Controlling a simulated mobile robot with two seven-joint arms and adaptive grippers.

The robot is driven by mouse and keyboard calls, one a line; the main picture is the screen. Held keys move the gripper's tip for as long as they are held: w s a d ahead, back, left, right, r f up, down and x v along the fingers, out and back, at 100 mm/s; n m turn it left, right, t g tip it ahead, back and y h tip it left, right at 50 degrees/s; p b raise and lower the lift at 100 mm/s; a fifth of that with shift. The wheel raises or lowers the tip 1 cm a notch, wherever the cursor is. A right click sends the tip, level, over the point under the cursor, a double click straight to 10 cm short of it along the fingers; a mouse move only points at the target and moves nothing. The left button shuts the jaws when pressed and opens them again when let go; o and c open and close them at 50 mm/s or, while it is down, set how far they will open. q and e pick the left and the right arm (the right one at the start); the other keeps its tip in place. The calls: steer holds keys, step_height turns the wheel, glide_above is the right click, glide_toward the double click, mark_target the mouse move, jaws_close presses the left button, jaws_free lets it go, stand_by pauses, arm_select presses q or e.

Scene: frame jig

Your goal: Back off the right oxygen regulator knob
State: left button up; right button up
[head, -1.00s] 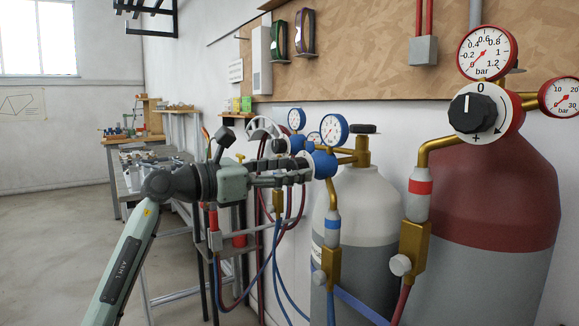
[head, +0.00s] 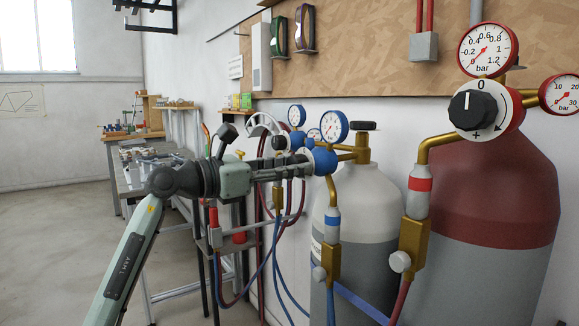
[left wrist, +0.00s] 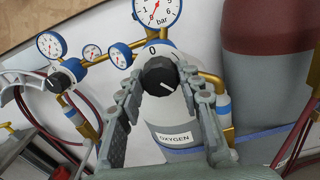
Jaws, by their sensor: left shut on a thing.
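The right oxygen regulator is blue, with a round gauge (head: 334,126) above it, on the grey, white-topped oxygen cylinder (head: 372,195). Its black knob (left wrist: 158,74) shows in the left wrist view, in front of a white scale with 0 at the top. The knob's white mark points to the lower right. My left gripper (head: 303,166) reaches it from the left, and its fingers (left wrist: 160,80) are shut on the knob from both sides. In the head view the fingers hide the knob. My right gripper is not in view.
A second regulator with a black knob (left wrist: 60,78) is close on the left. A red-topped cylinder (head: 490,200) with a black knob (head: 473,104) stands at right. Hoses (head: 272,255) hang below my gripper. Free floor (head: 60,240) lies to the left.

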arm_select(q)
steer(key=n, duration=2.6)
steer(key=shift+p, duration=0.4)
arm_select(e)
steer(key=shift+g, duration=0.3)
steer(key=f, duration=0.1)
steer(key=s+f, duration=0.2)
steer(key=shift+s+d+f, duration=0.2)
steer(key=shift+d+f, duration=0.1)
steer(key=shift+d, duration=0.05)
arm_select(q)
steer(key=o, duration=1.1)
steer(key=shift+o, duration=0.2)
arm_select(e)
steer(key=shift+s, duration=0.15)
